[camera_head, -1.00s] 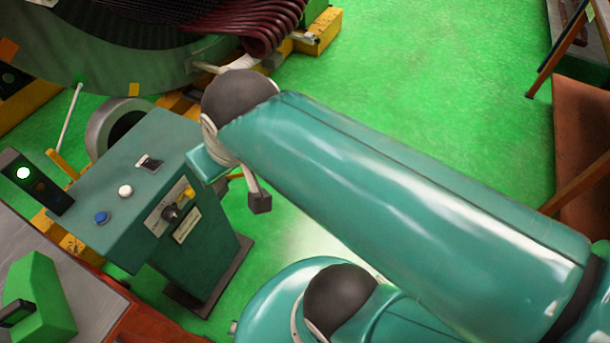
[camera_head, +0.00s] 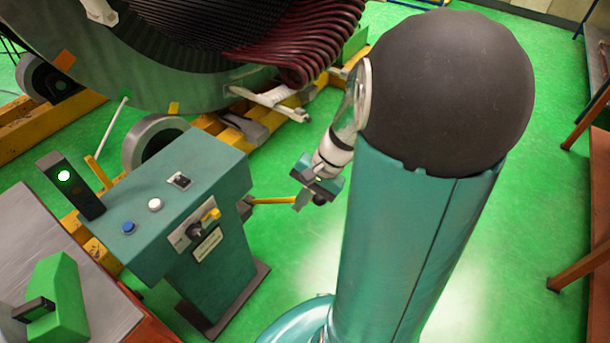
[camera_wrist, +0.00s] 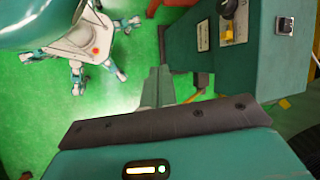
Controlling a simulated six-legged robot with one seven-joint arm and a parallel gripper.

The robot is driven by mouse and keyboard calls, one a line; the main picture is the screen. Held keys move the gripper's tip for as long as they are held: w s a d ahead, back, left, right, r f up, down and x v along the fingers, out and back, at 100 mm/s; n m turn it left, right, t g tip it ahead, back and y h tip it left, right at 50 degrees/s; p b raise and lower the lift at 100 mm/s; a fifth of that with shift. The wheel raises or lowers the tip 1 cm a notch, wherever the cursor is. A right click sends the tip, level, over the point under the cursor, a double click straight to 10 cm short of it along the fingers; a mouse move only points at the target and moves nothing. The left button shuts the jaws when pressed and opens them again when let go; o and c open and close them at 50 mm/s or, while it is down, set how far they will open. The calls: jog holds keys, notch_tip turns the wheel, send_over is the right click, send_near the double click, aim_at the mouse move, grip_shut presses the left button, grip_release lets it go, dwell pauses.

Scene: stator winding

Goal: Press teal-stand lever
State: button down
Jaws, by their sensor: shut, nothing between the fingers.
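The teal stand (camera_head: 215,265) is left of my arm in the head view. A yellow lever (camera_head: 272,201) sticks out sideways from its right side, and its far end reaches close to my gripper (camera_head: 304,203). My gripper is shut and empty, and points down at that end. In the wrist view, the stand (camera_wrist: 233,80) is at the right, the shut fingers of my gripper (camera_wrist: 158,88) are in the middle, and part of the yellow lever (camera_wrist: 195,96) shows just right of them. I cannot tell whether fingers and lever touch.
The stand's top has a blue button (camera_head: 129,228), a white button (camera_head: 155,205) and a small switch (camera_head: 180,181). The large stator (camera_head: 190,60) lies behind. Green floor (camera_head: 270,235) is clear between stand and arm.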

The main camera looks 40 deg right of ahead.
jog(key=s+d+f+m+t+h, duration=0.1)
jog(key=s+d+f+m+t, duration=0.3)
jog(key=d+f+m+t, duration=0.3)
jog(key=s+d+f+m+t+h, duration=0.1)
jog(key=s+d+f+m+t, duration=0.3)
jog(key=f+m, duration=1.2)
jog(key=d+f+t, duration=0.1)
jog(key=d+t, duration=0.2)
jog(key=d, duration=0.3)
jog(key=shift+s+f+t+h, duration=0.2)
jog(key=shift+f+t+h, duration=0.1)
jog(key=shift+t, duration=0.1)
jog(key=r+x, duration=0.3)
jog(key=x, duration=0.9)
jog(key=shift+w, duration=0.6)
jog(key=shift+d, duration=0.1)
